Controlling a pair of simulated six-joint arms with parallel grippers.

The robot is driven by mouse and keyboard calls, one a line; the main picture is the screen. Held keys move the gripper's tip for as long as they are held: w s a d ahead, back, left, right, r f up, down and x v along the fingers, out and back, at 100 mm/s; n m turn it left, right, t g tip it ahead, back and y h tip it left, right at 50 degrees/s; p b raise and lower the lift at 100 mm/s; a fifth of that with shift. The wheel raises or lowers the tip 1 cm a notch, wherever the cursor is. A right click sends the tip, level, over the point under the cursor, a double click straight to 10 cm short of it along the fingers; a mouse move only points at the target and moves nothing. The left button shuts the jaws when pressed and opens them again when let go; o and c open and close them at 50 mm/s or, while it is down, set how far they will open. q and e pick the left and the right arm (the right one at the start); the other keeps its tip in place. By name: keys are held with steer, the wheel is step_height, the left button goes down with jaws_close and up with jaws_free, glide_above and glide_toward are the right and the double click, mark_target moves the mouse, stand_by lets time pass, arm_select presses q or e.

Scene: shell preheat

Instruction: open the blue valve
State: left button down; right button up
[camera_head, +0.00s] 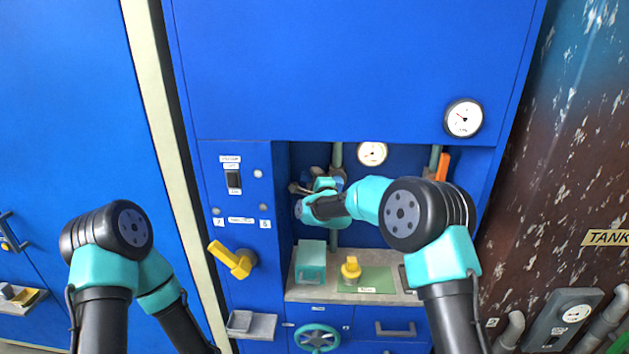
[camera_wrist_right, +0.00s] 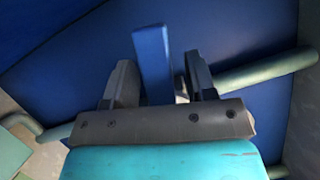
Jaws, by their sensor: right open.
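The blue valve's handle (camera_wrist_right: 153,55) shows in the right wrist view as a flat blue bar. It stands between the two fingers of my right gripper (camera_wrist_right: 159,78). The fingers are apart, with a visible gap on the right side of the bar; I cannot tell whether the left finger touches it. In the head view my right arm reaches into the recess of the blue cabinet, and the wrist and gripper hide most of the valve by the pipe. My left arm is at the lower left and its gripper is out of sight.
A yellow lever (camera_head: 232,259) is on the panel left of the recess. An orange handle (camera_head: 443,167) is on the right pipe. A yellow knob (camera_head: 350,268) and a teal box (camera_head: 311,262) sit on the shelf. A green handwheel (camera_head: 317,338) is below. Gauges (camera_head: 464,118) are above.

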jaws_close()
stand_by(0.3)
